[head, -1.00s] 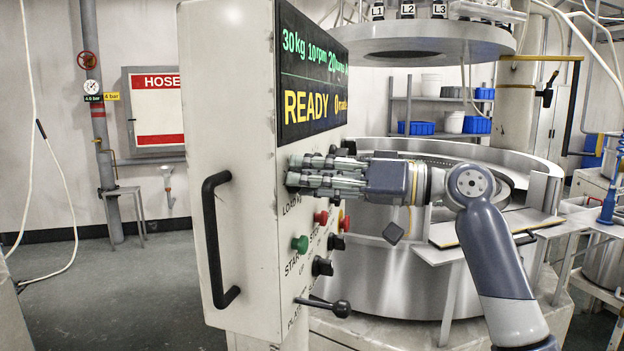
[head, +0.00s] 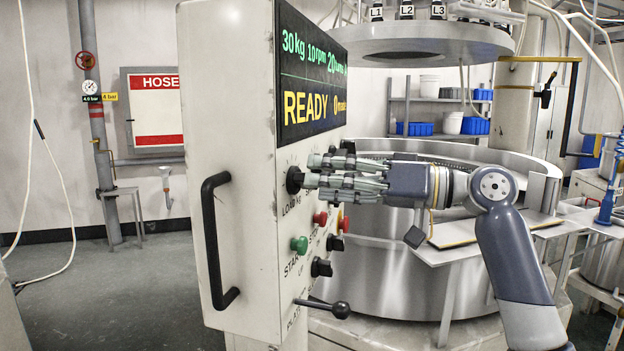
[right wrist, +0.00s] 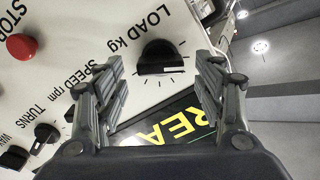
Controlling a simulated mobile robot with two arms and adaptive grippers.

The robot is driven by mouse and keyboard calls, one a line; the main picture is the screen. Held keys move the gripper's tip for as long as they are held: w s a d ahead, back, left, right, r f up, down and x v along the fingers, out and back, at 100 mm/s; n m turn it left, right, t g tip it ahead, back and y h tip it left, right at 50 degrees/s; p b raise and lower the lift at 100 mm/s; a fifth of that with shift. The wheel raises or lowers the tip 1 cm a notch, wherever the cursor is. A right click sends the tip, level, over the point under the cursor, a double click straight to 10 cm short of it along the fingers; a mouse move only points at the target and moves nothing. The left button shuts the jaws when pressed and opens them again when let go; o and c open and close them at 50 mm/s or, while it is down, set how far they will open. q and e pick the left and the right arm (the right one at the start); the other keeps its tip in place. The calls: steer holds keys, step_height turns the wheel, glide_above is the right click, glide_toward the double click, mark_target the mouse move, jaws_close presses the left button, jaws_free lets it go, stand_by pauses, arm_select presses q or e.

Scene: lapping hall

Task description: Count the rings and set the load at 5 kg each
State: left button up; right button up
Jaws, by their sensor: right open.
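The load knob (head: 294,180) is black and sits on the control panel's (head: 228,120) face under the display (head: 312,75). The display reads 30 kg, 10 rpm and READY. In the right wrist view the load knob (right wrist: 160,57) lies between and beyond the fingers, under the words LOAD kg. My right gripper (head: 312,172) is open and empty just in front of the knob, apart from it; its fingers also show in the right wrist view (right wrist: 160,90). The lapping machine (head: 400,265) stands behind; no rings can be made out on it. My left gripper is not in view.
A green start button (head: 299,245), a red button (head: 320,218) and more black knobs lie below the load knob. A black lever (head: 338,309) sticks out low on the panel. A black handle (head: 212,240) is on its left side.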

steer(key=v, duration=0.9)
